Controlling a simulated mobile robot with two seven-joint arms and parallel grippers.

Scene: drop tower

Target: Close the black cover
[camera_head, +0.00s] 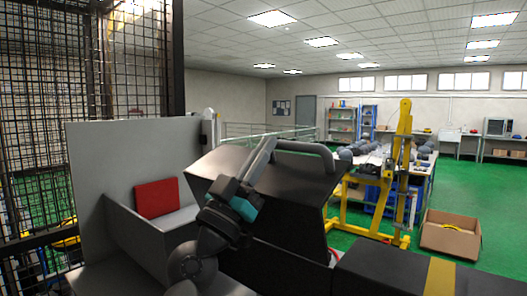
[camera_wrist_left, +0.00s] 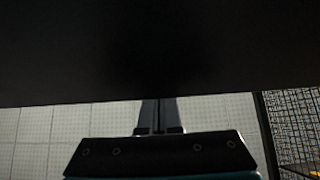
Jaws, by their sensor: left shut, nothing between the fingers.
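The black cover (camera_head: 290,190) stands raised and tilted in the middle of the head view, with a grey bar handle (camera_head: 310,150) at its top edge. My left gripper (camera_head: 266,146) is in front of the cover, its fingers pointing up toward the top edge beside the handle. Its fingers are together with nothing between them. In the left wrist view the shut fingers (camera_wrist_left: 159,102) point at a dark surface, likely the cover (camera_wrist_left: 160,50), which hides their tips. I cannot tell whether they touch it. My right gripper is not in view.
A grey metal housing (camera_head: 92,165) with a red block (camera_head: 157,197) stands left of the cover, next to a black mesh cage (camera_head: 135,90). A yellow hoist (camera_head: 398,150), a workbench and a cardboard box (camera_head: 450,236) stand to the right. Green floor beyond is open.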

